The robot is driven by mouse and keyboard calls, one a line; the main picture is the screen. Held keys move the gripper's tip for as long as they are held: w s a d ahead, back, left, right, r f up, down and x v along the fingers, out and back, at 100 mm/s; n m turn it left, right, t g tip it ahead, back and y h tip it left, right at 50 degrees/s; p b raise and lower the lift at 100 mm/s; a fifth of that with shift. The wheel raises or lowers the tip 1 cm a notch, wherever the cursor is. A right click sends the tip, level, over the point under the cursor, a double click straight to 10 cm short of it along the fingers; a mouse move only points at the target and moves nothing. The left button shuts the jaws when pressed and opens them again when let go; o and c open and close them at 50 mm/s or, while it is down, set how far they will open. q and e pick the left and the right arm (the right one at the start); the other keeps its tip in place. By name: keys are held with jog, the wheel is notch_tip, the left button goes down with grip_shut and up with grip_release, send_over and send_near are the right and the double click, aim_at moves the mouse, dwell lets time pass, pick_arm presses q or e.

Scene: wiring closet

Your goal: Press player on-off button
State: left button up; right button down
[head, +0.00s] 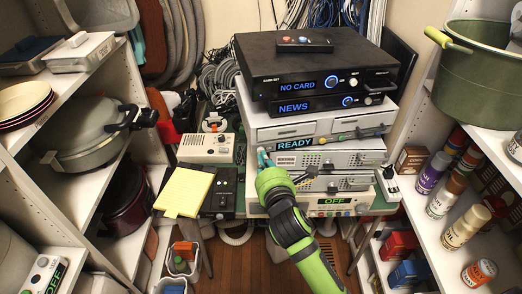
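A stack of devices stands on the table at centre. On top is a wide black unit (262,64) with a blue "NO CARD" display and a knob. Below it is a slimmer black unit (262,106) showing "NEWS", also with a knob. Pale units sit beneath, one of them (345,124) by a "READY" display. The lowest unit (318,213) shows "OFF". I cannot tell which one is the player. My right gripper (265,158) is at the left front of the pale units, partly hidden by its own green wrist. Its opening and any contact are unclear. My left gripper is not visible.
A remote (305,40) lies on the top unit. A yellow notepad (184,192) and a small white device (206,148) are left of the stack. Shelves flank both sides, with a pot (84,135) at left and a green bucket (480,80) and cans at right.

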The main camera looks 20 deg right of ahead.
jog(key=shift+w, duration=0.65)
dwell(0.7)
jog(key=s+r+p, duration=0.3)
jog(key=s+p, duration=0.2)
jog(key=shift+s+a, duration=0.15)
jog(key=shift+s, duration=0.15)
jog(key=shift+w+f, duration=0.1)
